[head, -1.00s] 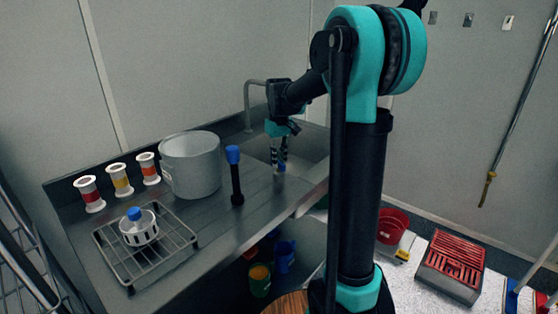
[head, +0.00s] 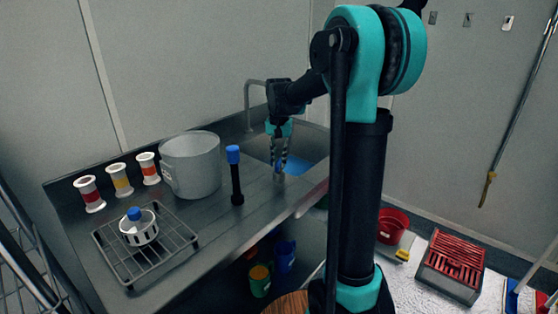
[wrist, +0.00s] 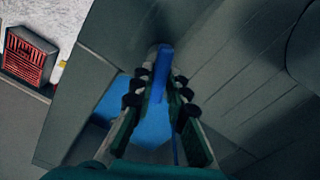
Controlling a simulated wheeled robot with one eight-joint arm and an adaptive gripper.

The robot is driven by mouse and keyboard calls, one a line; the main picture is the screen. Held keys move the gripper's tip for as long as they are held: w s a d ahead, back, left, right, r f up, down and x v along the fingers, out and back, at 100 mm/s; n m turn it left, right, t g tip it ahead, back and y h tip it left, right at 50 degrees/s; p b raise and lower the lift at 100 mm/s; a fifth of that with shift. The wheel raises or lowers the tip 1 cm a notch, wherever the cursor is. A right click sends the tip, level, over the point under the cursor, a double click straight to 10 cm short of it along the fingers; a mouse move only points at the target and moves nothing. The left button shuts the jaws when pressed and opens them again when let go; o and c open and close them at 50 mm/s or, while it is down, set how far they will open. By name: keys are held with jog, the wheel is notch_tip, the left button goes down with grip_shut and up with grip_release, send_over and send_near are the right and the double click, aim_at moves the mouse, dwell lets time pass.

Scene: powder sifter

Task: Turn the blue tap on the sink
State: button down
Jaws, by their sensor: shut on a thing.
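The blue tap (head: 279,168) stands at the front edge of the sink (head: 318,183). Only a small part of it shows in the head view. In the wrist view the blue tap handle (wrist: 164,55) sits between the fingertips. My gripper (head: 279,165) points down and is shut on the blue tap; it also shows in the wrist view (wrist: 160,82). The grey curved spout (head: 251,84) rises behind my gripper. Bright blue, looking like water (head: 303,164), shows in the sink basin, partly hidden by my fingers and arm.
A large grey pot (head: 190,165) and a black-stemmed tool with a blue top (head: 236,180) stand left of the sink. Several spools line the back left. A wire rack (head: 170,255) holds a white sifter-like part (head: 139,232). Cups sit below the counter.

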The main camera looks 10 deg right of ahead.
aim_at(279, 161)
jog(key=shift+m, duration=0.3)
dwell(0.4)
jog(key=c, duration=1.5)
grip_release()
jog(key=shift+r, duration=0.1)
notch_tip(279, 161, up, 12)
